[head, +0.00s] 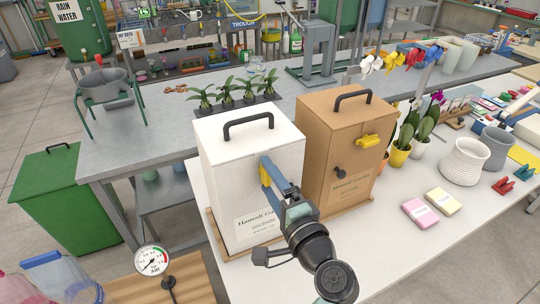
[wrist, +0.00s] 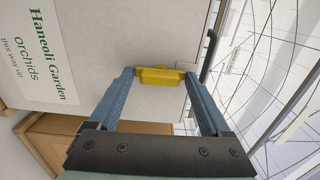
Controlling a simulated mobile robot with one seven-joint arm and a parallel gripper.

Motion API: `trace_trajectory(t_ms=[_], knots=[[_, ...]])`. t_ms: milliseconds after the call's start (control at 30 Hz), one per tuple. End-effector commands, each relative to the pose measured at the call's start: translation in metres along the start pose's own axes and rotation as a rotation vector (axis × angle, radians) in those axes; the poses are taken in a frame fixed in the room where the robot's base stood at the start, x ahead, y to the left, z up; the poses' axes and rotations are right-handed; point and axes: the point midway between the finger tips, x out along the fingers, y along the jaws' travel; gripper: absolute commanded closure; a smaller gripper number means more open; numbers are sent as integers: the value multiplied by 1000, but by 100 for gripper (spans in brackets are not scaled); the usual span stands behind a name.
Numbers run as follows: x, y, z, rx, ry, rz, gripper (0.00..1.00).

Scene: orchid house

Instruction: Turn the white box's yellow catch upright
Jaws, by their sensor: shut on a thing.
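The white box (head: 222,178) stands on the bench with its black handle (head: 248,124) on top and a printed label low on its front. Its yellow catch (head: 265,175) is on the front, partly hidden by my gripper in the head view. My gripper (wrist: 159,74) is shut on the catch, with one blue finger at each end of it. In the wrist view the yellow catch (wrist: 158,77) has its long side running toward the handle's side, so it looks about upright on the box.
A brown box (head: 335,150) with a sideways yellow catch (head: 367,141) and a black knob stands close at the right. A pressure gauge (head: 152,261) is at the front left.

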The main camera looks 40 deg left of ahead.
Motion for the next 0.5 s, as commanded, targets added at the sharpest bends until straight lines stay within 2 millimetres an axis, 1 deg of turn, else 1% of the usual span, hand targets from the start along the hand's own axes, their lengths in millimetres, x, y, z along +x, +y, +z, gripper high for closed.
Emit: trace_trajectory(t_ms=[500], knots=[[0,0,0,32,-1,0,74]])
